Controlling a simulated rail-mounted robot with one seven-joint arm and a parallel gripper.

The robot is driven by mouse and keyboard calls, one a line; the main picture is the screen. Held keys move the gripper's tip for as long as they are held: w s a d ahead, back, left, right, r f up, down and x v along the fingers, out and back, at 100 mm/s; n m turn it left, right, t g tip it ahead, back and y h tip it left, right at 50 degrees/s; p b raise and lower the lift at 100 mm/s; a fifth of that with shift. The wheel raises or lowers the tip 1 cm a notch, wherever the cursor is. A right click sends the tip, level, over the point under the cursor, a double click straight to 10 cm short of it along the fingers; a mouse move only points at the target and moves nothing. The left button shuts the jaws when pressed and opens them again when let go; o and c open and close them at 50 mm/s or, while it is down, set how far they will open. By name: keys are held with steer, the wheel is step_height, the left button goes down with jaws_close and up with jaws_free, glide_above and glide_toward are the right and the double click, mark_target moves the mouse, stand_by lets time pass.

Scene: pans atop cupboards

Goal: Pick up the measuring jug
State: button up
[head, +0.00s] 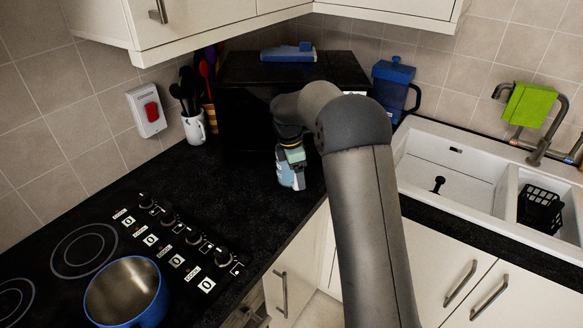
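My gripper (291,166) is at the end of my grey arm, pointing down over the worktop in front of the black microwave. It is small here, and its fingers are not clear. Pale blue and white surfaces show at its lower end, close to the worktop. I cannot tell whether they are only gripper parts or also something between the fingers. No measuring jug can be made out for certain. A blue lidded jug with a handle (392,87) stands in the back corner, right of the microwave and apart from my gripper; my arm is in front of part of that area.
The black microwave (243,118) has a blue item (288,54) on top. A white mug of utensils (194,128) stands left of it. A blue pan (127,293) sits on the hob at front left. The sink (452,160) is at right. Wall cupboards (200,22) hang above.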

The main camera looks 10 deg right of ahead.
steer(key=shift+r, duration=0.1)
steer(key=c, duration=1.7)
steer(key=shift+o, duration=0.2)
steer(key=shift+w+r, duration=0.1)
